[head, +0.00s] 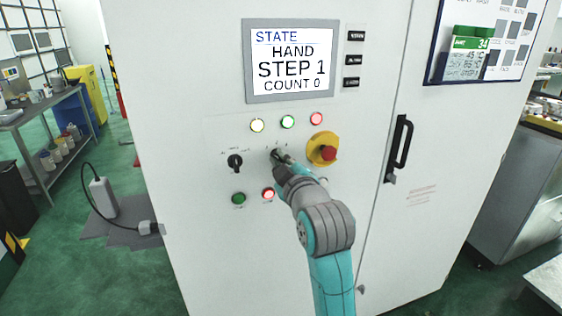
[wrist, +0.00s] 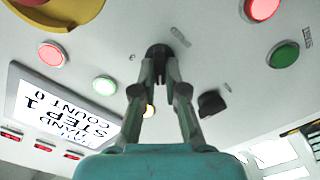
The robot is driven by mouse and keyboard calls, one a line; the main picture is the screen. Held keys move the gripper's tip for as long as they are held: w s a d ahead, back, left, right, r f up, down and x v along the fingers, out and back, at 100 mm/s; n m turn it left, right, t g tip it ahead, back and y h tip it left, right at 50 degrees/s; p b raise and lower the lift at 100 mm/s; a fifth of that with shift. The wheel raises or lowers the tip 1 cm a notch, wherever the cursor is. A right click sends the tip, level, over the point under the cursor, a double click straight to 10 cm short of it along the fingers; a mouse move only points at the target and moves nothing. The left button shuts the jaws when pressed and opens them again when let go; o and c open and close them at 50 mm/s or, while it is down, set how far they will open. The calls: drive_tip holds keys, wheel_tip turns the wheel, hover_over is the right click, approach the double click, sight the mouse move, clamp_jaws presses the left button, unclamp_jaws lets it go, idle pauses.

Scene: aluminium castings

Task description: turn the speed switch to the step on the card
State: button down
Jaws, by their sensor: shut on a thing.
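The speed switch (wrist: 158,50) is a dark round knob on the white cabinet front, upside down in the wrist view. My gripper (wrist: 160,76) is shut on it, fingers close together at the knob. In the head view my gripper (head: 283,160) reaches the panel below the lamps and hides most of the knob. The screen (head: 291,60) reads STATE, HAND, STEP 1, COUNT 0. The card (head: 467,58), green at the top, hangs on a board at the upper right; its small print is hard to read.
A second black switch (head: 235,162) sits left of my gripper. A red emergency button (head: 328,153) on a yellow base is close on the right. Green (head: 239,198) and red (head: 268,194) buttons lie below. A black door handle (head: 400,147) stands further right.

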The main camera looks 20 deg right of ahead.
drive_tip(key=c, duration=1.2)
unclamp_jaws()
drive_tip(key=s, duration=0.7)
drive_tip(key=shift+s, duration=0.25)
drive_tip(key=shift+f, duration=0.15)
